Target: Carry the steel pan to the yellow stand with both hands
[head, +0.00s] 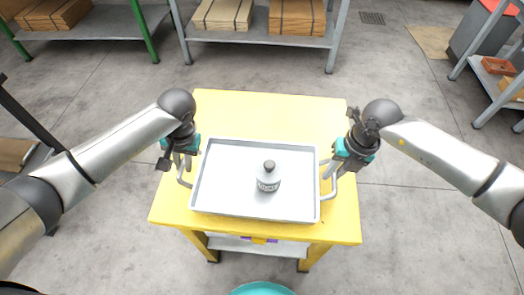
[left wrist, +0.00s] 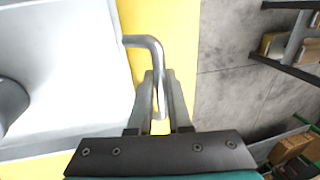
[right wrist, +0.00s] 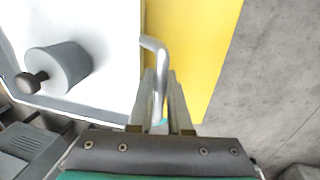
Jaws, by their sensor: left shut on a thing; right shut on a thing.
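The steel pan (head: 225,199) is a shallow rectangular tray with a bar handle at each short end. It is over the yellow stand (head: 230,110); I cannot tell whether it touches the top. My left gripper (head: 183,165) is shut on the pan's left handle, which also shows in the left wrist view (left wrist: 150,42). My right gripper (head: 336,167) is shut on the right handle, which also shows in the right wrist view (right wrist: 154,46).
Shelves with stacked boards (head: 222,14) stand at the back. A teal round thing (head: 262,289) shows at the bottom edge. The concrete floor around the stand is mostly clear.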

